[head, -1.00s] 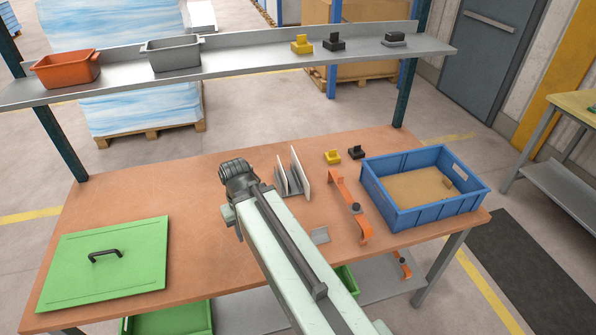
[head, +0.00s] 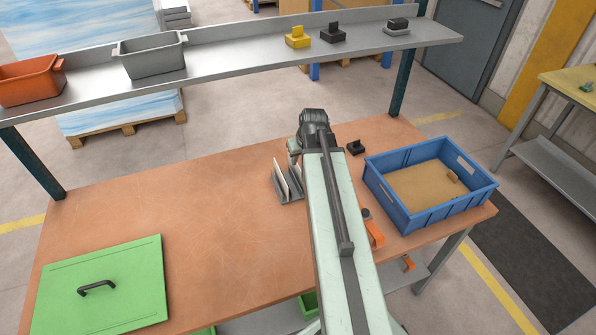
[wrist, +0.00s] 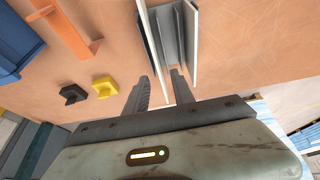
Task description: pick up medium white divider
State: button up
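Two white dividers stand upright in a grey slotted holder (head: 291,200) on the workbench. The shorter one (head: 281,174) and the taller one, partly hidden by my arm, show in the head view. In the wrist view, the taller divider (wrist: 152,45) is at left and the shorter one (wrist: 191,42) at right. I cannot tell which counts as medium. My gripper (wrist: 160,76) is open. The near end of the taller divider shows between its fingers in the picture; contact is not clear. The head view hides the fingers behind my arm.
A blue crate (head: 430,213) stands right. A green lid (head: 100,285) lies left; the bench between is clear. A shelf (head: 230,62) spans behind.

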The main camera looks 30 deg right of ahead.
aim_at(299, 168)
jog(key=b+x, duration=0.2)
jog(key=x, duration=0.1)
jog(key=shift+s+b, duration=0.1)
jog(key=shift+b, duration=0.2)
jog(key=b+x, duration=0.5)
jog(key=shift+s+d+f, duration=0.1)
jog(key=shift+d, duration=0.05)
grip_shut()
dwell(1.0)
